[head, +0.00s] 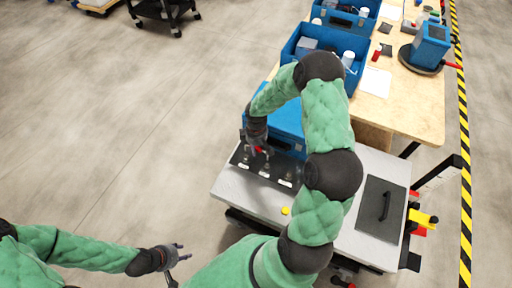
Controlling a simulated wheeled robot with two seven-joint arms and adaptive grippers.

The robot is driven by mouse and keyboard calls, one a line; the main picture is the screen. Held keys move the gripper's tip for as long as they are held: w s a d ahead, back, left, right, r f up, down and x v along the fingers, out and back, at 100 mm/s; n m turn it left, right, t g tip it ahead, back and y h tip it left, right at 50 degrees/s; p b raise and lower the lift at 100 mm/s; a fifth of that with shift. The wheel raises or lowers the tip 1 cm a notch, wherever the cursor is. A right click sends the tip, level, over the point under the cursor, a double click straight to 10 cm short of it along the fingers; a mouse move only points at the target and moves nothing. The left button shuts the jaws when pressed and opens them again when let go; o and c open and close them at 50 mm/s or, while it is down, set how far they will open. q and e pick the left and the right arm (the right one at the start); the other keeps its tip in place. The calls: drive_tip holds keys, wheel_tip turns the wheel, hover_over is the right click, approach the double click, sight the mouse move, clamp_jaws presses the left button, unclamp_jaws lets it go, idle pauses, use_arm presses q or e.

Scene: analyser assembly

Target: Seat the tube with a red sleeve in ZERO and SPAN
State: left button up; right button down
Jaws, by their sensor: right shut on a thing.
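My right gripper (258,150) is over the dark panel (254,178) on the left part of the grey bench top. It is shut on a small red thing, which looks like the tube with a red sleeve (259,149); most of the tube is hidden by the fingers. The panel has several small fittings and pale labels, too small to read, so I cannot tell which is ZERO or SPAN. I cannot tell whether the tube touches a fitting. My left gripper (181,253) is open and empty over the floor at lower left.
A blue case (287,122) stands just behind the panel. A yellow knob (285,211) is at the bench's front, and a dark handled lid (381,208) at its right. A wooden table (410,100) with blue bins (322,52) stands behind.

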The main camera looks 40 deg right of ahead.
drive_tip(key=shift+f+b, duration=1.4)
drive_tip(key=shift+f, duration=0.55)
drive_tip(key=shift+f+b, duration=1)
drive_tip(key=shift+f, duration=0.15)
drive_tip(key=c, duration=0.9)
unclamp_jaws()
drive_tip(key=shift+c, duration=0.2)
wheel_tip(320, 180, up, 12)
